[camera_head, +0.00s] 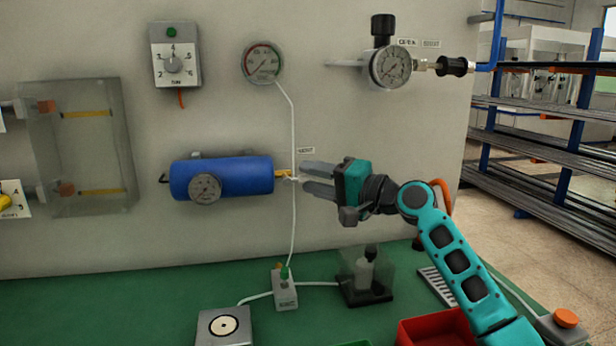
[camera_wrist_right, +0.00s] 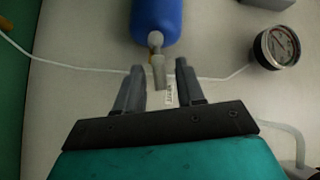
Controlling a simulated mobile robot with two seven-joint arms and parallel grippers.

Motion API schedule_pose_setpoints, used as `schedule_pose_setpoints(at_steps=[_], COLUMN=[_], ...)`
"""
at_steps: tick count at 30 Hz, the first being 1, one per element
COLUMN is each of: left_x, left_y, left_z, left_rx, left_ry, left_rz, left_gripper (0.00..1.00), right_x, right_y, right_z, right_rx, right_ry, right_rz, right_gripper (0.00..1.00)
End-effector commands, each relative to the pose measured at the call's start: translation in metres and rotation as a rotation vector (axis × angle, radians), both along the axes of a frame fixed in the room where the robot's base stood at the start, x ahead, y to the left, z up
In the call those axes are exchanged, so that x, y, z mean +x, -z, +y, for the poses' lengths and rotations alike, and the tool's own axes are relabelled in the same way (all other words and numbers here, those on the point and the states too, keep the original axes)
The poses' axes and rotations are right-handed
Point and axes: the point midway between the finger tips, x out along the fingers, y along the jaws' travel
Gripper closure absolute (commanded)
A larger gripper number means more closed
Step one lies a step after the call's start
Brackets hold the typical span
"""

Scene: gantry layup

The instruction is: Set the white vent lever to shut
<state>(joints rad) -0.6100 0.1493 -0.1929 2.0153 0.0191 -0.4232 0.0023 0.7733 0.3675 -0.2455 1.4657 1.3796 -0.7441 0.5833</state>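The white vent lever (camera_head: 291,179) is a small pale handle by the brass fitting (camera_head: 282,174) at the right end of the blue cylinder (camera_head: 235,177). In the head view it is small and partly hidden by my right gripper (camera_head: 304,175), which comes in from the right. In the right wrist view the lever (camera_wrist_right: 158,72) points down the picture from the cylinder's end, between the two grey fingers. The right gripper (camera_wrist_right: 158,75) is open, with gaps on both sides of the lever. Whether the lever is set open or shut is unclear. My left gripper is out of view.
A thin white tube (camera_head: 293,225) runs down the wall past the fitting. Gauges (camera_head: 263,62) and a regulator (camera_head: 390,66) hang above. On the green bench stand a small valve block (camera_head: 284,290), a bottle in a clear box (camera_head: 366,270) and a red tray (camera_head: 436,328).

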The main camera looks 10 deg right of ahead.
Motion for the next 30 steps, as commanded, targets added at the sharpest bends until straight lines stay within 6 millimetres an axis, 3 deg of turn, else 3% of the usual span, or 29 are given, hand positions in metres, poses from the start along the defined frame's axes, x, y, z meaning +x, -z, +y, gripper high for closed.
schedule_pose_setpoints(at_steps=[6,15,27,30], left_x=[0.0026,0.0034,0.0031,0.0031], left_y=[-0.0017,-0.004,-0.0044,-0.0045], left_z=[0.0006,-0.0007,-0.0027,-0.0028], left_rx=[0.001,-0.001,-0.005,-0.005], left_ry=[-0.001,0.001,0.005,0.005], left_rz=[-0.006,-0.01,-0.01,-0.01], left_gripper=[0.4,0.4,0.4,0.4], right_x=[0.0115,0.0123,0.0122,0.0122], right_y=[0.0,0.0,0.0,0.0], right_z=[0.0113,0.0122,0.0117,0.0117], right_rx=[0.0,-0.001,-0.001,-0.001], right_ry=[-0.001,-0.001,0.0,0.0], right_rz=[0.002,0.001,0.001,0.001], right_gripper=[0.62,0.63,1.0,1.0])
